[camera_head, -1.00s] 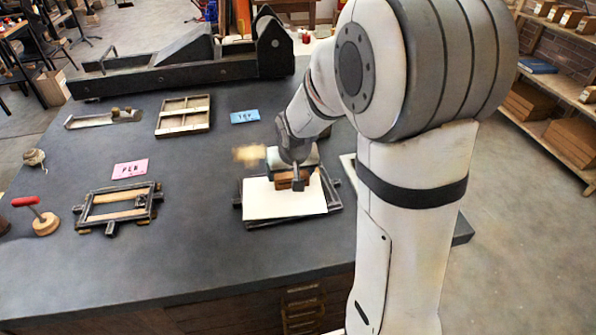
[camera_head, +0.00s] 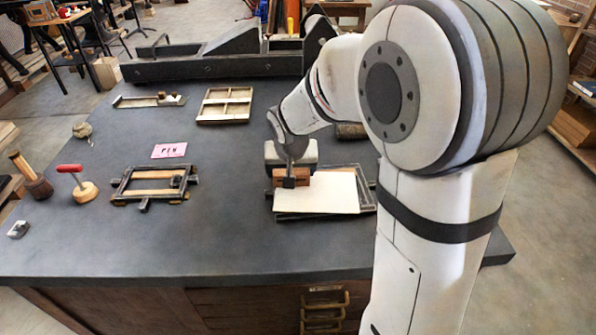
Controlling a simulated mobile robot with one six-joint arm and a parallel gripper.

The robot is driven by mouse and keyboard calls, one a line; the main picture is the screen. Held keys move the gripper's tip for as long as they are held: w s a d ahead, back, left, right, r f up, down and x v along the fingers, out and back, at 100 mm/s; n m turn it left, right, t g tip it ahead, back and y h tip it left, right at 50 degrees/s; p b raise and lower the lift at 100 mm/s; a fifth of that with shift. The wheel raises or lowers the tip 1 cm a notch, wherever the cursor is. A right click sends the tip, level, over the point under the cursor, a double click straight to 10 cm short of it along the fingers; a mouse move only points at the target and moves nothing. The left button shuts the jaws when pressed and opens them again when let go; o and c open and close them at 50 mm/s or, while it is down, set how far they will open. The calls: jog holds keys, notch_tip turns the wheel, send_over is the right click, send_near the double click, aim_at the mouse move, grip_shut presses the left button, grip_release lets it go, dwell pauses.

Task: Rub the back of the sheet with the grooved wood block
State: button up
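The white sheet (camera_head: 335,194) lies over a dark frame (camera_head: 368,190) on the bench, to the right of centre. My gripper (camera_head: 289,181) points down at the sheet's upper left part and is shut on the brown wood block (camera_head: 306,172). The block is at the sheet's surface, but I cannot tell from here whether it presses on it. Its grooves are too small to make out. My arm hides part of the area behind the sheet.
A second dark frame (camera_head: 152,195) lies left, below a pink card (camera_head: 169,150). A red-handled tool (camera_head: 77,183) and a wooden-handled tool (camera_head: 31,177) stand at the far left. A wooden frame (camera_head: 224,121) lies behind. The bench between the frames is clear.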

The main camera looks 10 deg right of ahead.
jog(key=shift+d+r+p, duration=0.1)
jog(key=shift+r+p, duration=1.8)
jog(key=shift+r, duration=1.9)
